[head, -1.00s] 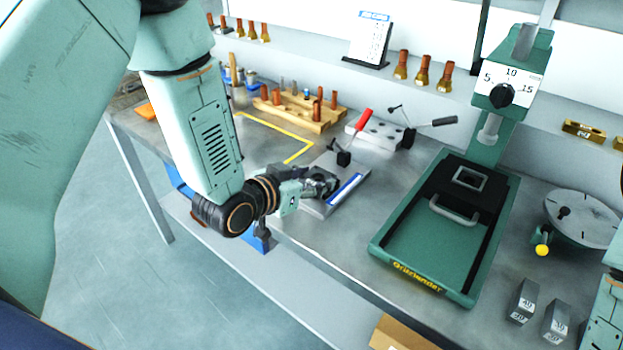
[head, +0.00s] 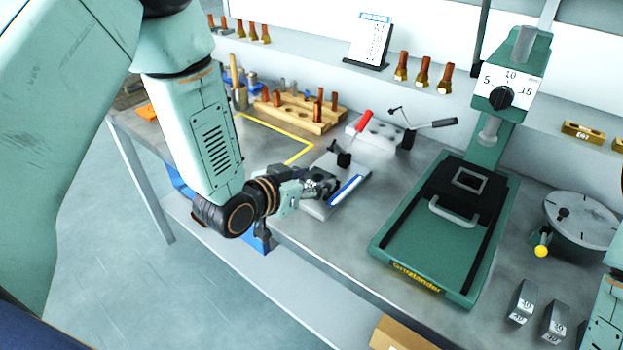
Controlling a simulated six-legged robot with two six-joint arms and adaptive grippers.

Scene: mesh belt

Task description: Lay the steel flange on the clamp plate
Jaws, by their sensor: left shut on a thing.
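The red handle (head: 364,120) stands raised, and a blue and white strip (head: 346,190) lies along the plate's right side. The gripper holds something small and grey, likely the steel flange, mostly hidden by the fingers. I cannot tell whether it touches the plate. My right gripper is out of view; only part of my right arm shows at the right edge.
A light grey block with holes (head: 369,138) and a black-handled clamp (head: 434,125) stand behind. A green press (head: 424,245) stands to the right. A wooden rack of pegs (head: 289,117) is at the back. A round disc (head: 581,215) and number blocks (head: 521,301) are far right.

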